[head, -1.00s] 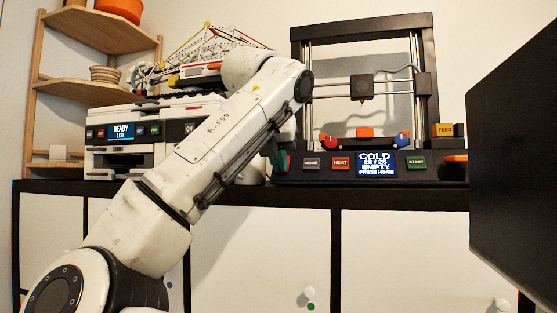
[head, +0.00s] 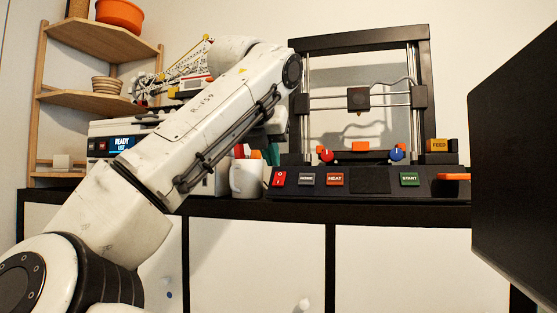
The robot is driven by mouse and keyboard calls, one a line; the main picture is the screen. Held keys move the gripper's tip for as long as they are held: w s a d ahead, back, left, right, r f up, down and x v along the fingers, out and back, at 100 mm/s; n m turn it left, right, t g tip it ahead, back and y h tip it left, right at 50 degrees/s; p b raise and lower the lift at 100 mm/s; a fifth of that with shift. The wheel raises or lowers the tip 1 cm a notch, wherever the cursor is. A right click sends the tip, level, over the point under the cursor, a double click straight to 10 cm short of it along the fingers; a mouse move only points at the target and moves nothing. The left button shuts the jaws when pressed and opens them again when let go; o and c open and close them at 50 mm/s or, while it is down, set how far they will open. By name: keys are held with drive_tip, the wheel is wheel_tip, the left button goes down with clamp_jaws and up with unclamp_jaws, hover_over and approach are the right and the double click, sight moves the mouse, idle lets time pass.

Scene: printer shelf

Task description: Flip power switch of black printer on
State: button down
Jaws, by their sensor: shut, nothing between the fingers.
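The black printer (head: 440,182) stands on the black shelf top at the right. Its red power switch (head: 279,178) is at the left end of the front panel. The printer's screen (head: 370,180) is dark. My arm reaches up from the lower left, and its wrist bends down left of the printer frame. My gripper (head: 271,141) is small and partly hidden behind the forearm, above and slightly left of the switch. It is shut, holds nothing and appears apart from the switch.
A white mug (head: 245,179) with coloured items stands just left of the switch. A white printer (head: 105,143) with a lit screen is further left, partly behind my arm. A wooden shelf (head: 95,103) stands at the far left. A large dark panel (head: 515,165) fills the right edge.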

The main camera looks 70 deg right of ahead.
drive_tip(key=b+v, duration=0.1)
drive_tip(key=v, duration=0.8)
drive_tip(key=shift+d+r, duration=0.2)
drive_tip(key=shift+r, duration=0.15)
drive_tip(key=shift+w, duration=0.1)
